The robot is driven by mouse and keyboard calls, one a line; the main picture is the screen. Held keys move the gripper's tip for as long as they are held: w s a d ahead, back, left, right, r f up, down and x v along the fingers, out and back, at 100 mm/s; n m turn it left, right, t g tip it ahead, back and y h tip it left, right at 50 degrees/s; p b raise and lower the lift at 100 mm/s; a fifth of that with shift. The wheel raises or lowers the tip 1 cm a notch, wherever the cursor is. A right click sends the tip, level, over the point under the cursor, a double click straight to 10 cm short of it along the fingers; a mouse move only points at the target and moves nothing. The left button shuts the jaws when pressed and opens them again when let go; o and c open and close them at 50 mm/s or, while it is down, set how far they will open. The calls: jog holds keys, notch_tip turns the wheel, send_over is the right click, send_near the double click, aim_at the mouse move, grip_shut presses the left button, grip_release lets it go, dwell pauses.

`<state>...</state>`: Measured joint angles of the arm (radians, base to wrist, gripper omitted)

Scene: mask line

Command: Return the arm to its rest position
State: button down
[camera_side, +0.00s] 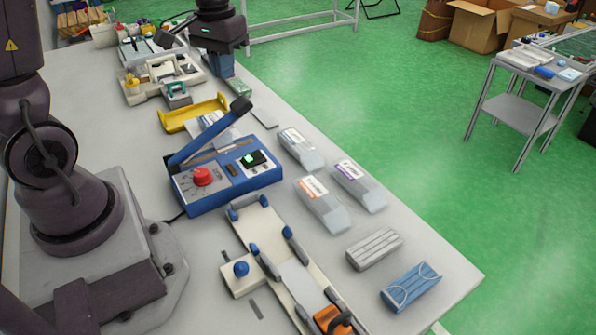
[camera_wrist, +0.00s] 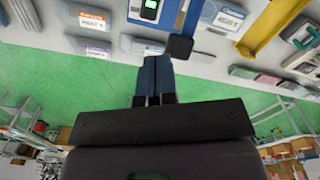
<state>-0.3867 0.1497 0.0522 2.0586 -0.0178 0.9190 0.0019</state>
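My gripper (camera_side: 222,68) is at the top of the side view, over the far part of the white table (camera_side: 90,110). Its blue fingers point down, beyond the blue heat sealer (camera_side: 228,182). In the wrist view the two fingers of my gripper (camera_wrist: 157,62) lie side by side with only a thin line between them. They look shut, with nothing visible held. The sealer's lever (camera_side: 208,135) is raised at a slant, and its dark handle end (camera_wrist: 180,47) shows close beside the fingertips in the wrist view.
Several labelled pouch packs (camera_side: 322,203), a grey mask stack (camera_side: 374,248) and a blue mask stack (camera_side: 411,287) lie along the right edge. A cream jig (camera_side: 262,222) stands in front. A yellow tray (camera_side: 193,113) and small fixtures (camera_side: 160,75) crowd the table behind the sealer.

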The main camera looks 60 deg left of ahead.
jog(key=s+d+r+m+t, duration=0.5)
jog(key=s+d+r, duration=0.4)
jog(key=d, duration=0.5)
jog(key=shift+s+r, duration=0.3)
jog(key=shift+s, duration=0.45)
